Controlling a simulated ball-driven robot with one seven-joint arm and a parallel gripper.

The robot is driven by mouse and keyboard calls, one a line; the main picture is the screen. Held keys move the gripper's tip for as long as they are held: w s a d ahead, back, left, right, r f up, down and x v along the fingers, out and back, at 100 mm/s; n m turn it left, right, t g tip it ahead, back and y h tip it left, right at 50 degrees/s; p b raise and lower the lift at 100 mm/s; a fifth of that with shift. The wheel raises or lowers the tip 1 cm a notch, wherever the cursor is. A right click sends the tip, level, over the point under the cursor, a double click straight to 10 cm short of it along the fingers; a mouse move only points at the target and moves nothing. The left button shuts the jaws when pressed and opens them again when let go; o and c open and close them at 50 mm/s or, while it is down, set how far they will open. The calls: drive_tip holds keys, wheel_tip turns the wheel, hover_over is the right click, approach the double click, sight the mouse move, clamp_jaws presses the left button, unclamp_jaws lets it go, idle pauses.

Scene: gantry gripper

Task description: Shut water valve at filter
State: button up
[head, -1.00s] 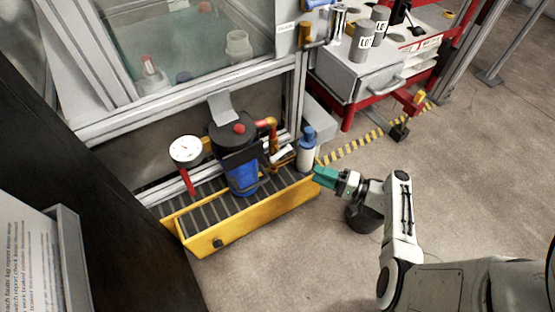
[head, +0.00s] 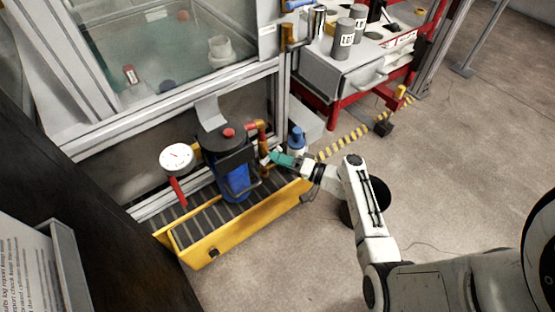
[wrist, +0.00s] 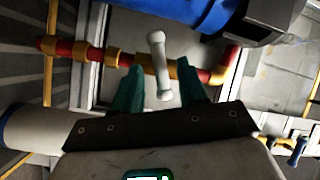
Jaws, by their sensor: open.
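The water filter (head: 233,182) has a blue bowl and black cap and stands in the yellow drip tray; its blue side shows at the top of the wrist view (wrist: 190,15). A red pipe with brass fittings (wrist: 115,58) runs beside it. A pale lever handle (wrist: 158,50), apparently the valve's, stands across this pipe. My gripper (wrist: 160,68) is open, its teal fingers on either side of the handle's lower part; contact cannot be told. In the head view my gripper (head: 276,158) is right of the filter and largely hides the valve.
A white gauge (head: 176,157) with a red handle below it is left of the filter. The yellow tray (head: 235,234) has a raised rim. A blue-capped bottle (head: 297,140) stands close behind my gripper. Open floor lies to the right.

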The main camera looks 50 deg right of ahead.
drive_tip(key=shift+w+a, duration=0.15)
drive_tip(key=shift+w, duration=0.4)
clamp_jaws()
